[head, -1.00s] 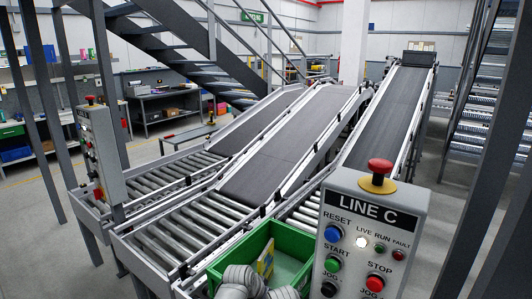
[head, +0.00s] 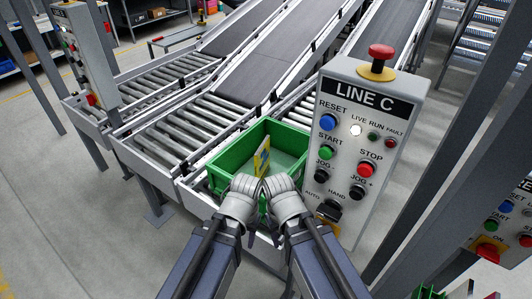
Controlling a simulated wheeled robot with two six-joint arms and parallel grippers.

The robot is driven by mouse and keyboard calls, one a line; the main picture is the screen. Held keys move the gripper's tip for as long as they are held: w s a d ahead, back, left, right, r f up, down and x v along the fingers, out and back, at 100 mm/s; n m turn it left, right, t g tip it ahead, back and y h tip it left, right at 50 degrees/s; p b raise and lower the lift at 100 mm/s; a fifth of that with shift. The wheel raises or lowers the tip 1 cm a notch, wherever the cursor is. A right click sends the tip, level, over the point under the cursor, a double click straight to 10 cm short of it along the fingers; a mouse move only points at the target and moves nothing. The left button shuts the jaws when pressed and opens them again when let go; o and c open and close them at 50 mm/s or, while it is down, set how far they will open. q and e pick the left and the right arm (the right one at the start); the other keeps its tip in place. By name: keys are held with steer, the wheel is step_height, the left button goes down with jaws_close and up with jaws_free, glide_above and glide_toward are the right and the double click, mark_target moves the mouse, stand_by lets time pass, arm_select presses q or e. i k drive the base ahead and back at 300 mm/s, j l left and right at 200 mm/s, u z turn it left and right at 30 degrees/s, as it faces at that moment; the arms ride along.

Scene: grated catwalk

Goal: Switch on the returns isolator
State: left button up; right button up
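No label reading "returns" can be read. At the lower right, a grey control box (head: 512,222) is cut off by the picture edge. It carries a red rotary switch (head: 488,251) on a yellow plate, with "ON" lettering beside it. Its handle position is unclear. Another grey control box (head: 88,45) at the upper left has a small red switch (head: 91,100) low on its side. My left gripper (head: 242,186) and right gripper (head: 274,185) are close together in front of the green bin, apart from both switches. Their fingertips are too unclear to show any opening.
The LINE C panel (head: 364,140) stands close right of my grippers, with a red mushroom button (head: 381,54) on top. A steel post (head: 440,180) stands before the right box.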

mark_target(488, 252)
steer(key=k+l+z, duration=0.2)
steer(key=k, duration=0.25)
steer(key=j+z, duration=0.1)
steer(key=z, duration=1.4)
